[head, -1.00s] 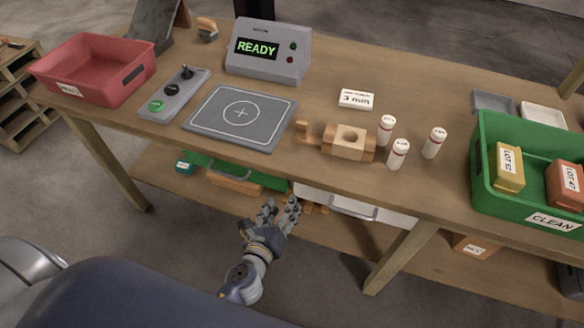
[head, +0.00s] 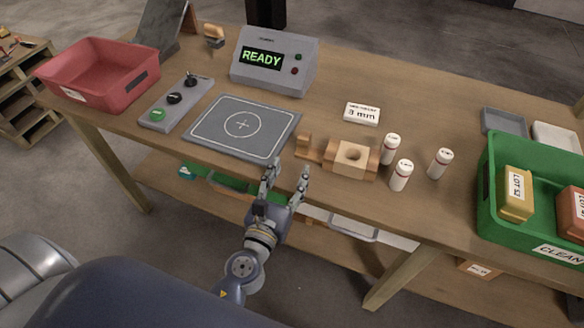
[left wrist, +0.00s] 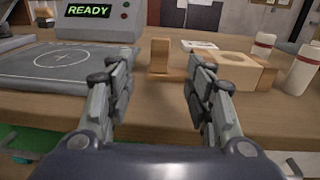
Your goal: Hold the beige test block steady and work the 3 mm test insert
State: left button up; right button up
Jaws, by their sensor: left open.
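The beige test block (head: 354,158) lies on the table's front part, with a round hole in its top face and darker wood at its ends. It also shows in the left wrist view (left wrist: 229,70). A small upright wooden tab (head: 304,147) stands at its left; in the left wrist view the tab (left wrist: 160,56) appears between my fingers. A white piece marked 3 mm (head: 362,112) lies behind the block; I cannot tell if it is the insert or a label. My left gripper (head: 287,174) is open and empty at the table's front edge, short of the tab. My right gripper is not in view.
White red-banded vials (head: 401,175) stand close right of the block. A grey plate (head: 243,126), switch panel (head: 175,101) and READY console (head: 274,60) lie left. A red bin (head: 98,75) and green CLEAN crate (head: 486,205) flank the table.

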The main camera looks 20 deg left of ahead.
aim_at(302, 145)
pick_arm(q)
jog(key=shift+w+r, duration=0.1)
jog(key=shift+w, duration=0.25)
jog(key=shift+w+r+p, duration=0.1)
jog(key=shift+w+p, duration=0.25)
jog(key=w+p, duration=0.1)
jog(key=w, duration=0.6)
jog(key=shift+a, duration=0.1)
jog(key=shift+w+p, duration=0.3)
jog(key=shift+w, duration=0.65)
grip_shut()
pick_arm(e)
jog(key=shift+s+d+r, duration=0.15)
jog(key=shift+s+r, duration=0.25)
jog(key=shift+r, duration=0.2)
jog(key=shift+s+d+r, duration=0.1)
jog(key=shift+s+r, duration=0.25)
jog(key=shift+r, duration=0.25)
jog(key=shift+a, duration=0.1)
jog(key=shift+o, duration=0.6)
